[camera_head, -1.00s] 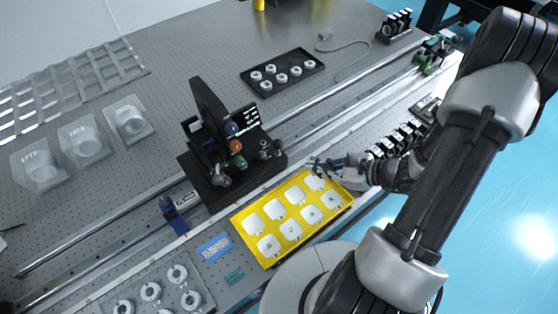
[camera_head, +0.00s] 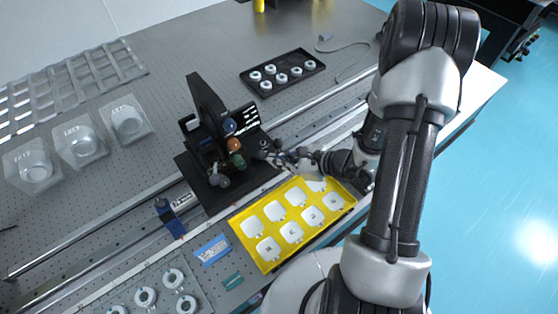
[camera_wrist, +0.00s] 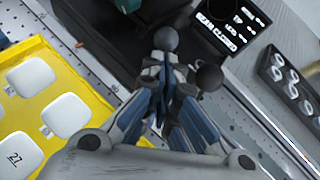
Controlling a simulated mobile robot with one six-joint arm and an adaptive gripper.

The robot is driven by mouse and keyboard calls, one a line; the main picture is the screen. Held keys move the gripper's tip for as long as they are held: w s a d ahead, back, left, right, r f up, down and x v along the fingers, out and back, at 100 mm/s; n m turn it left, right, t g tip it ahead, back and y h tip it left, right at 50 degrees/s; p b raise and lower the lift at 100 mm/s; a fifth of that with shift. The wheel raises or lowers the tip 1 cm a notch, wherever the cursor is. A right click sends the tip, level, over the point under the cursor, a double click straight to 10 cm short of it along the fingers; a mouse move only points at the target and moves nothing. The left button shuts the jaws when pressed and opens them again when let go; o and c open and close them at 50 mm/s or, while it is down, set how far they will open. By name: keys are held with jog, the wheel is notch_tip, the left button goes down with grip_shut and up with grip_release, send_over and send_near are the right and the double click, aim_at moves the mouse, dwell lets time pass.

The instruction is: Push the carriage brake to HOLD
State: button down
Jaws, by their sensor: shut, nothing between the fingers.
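The black carriage (camera_head: 205,185) sits across the rails at the middle of the head view, with blue, orange and green ball knobs on its upright part. Dark grey ball knobs stand low on it, one at its right end (camera_head: 262,154) and one at the front (camera_head: 219,180). My gripper (camera_head: 282,157) is shut and empty at the carriage's right end. In the wrist view, one grey knob (camera_wrist: 166,38) is just beyond my fingertips (camera_wrist: 162,75); another (camera_wrist: 208,78) is close to their right. I cannot tell whether they touch, or which knob is the brake.
A yellow tray (camera_head: 240,236) with white numbered pieces lies in front of the carriage, below my gripper. A black tray of white rings (camera_head: 310,64) lies behind. A blue block (camera_head: 170,217) sits on the rail at left. Clear boxes (camera_head: 128,121) stand farther left.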

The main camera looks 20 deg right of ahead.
jog(key=shift+w+r+g+p, duration=0.15)
jog(key=shift+r+g+p, duration=0.2)
jog(key=shift+p, duration=0.5)
jog(key=shift+w+a+r+m+g+h+p, duration=0.1)
jog(key=shift+w+r+m+g+h+p, duration=0.2)
jog(key=shift+p, duration=0.65)
jog(key=shift+w+a+r+g+h+p, duration=0.1)
jog(key=shift+r+g+h+p, duration=0.25)
jog(key=shift+p, duration=0.6)
jog(key=g+p, duration=0.1)
jog(key=p, duration=0.2)
jog(key=w+r+g+p, duration=0.1)
jog(key=p, duration=0.1)
jog(key=g+h+p, duration=0.1)
jog(key=p, duration=0.2)
jog(key=shift+w+a+r+m+p, duration=0.15)
jog(key=shift+w+a+m+p, duration=0.15)
jog(key=shift+w+m+p, duration=0.1)
jog(key=shift+w+a+r+g+h+p, duration=0.1)
jog(key=shift+w+g+h+p, duration=0.25)
jog(key=shift+p, duration=0.75)
jog(key=shift+w+a+r+g+p, duration=0.1)
jog(key=shift+w+g+p, duration=0.15)
jog(key=shift+g+p, duration=0.55)
jog(key=shift+w+a+r+t+p, duration=0.1)
jog(key=shift+w+t+p, duration=0.25)
jog(key=shift+p, duration=0.5)
jog(key=shift+r, duration=0.15)
